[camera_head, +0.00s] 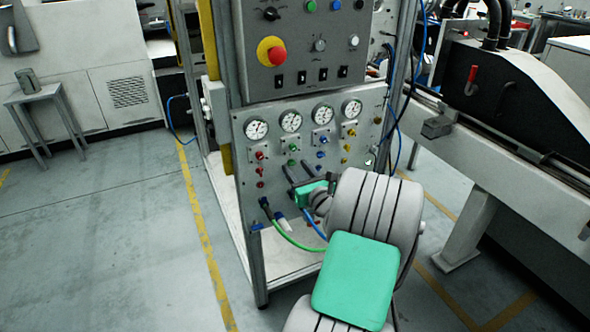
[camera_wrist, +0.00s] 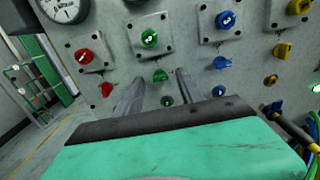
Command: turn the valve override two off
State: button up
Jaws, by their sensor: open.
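The grey valve panel (camera_head: 243,190) has four coloured columns: red, green, blue, yellow. In the wrist view, the second column has a green knob on a square plate (camera_wrist: 149,38), a smaller green handle (camera_wrist: 160,76) below it, and a small green knob (camera_wrist: 167,101) lower down. No label naming override two can be read. My gripper (camera_head: 297,170) is at the panel, its fingers open and pointing at it. In the wrist view, the fingers stand either side of the smaller green handle; nothing is held. I cannot tell whether they touch it or how far off they are.
Neighbouring red (camera_wrist: 106,89) and blue (camera_wrist: 221,62) handles lie close on either side. Pressure gauges (camera_head: 291,121) sit above. A red emergency button (camera_head: 277,56) is on the upper box. A green hose (camera_head: 292,240) loops below my gripper. Open floor lies left.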

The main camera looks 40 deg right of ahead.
jog(key=shift+w+d, duration=0.2)
jog(key=shift+w, duration=0.45)
jog(key=shift+c, duration=0.6)
grip_shut()
jog(key=shift+a, duration=0.1)
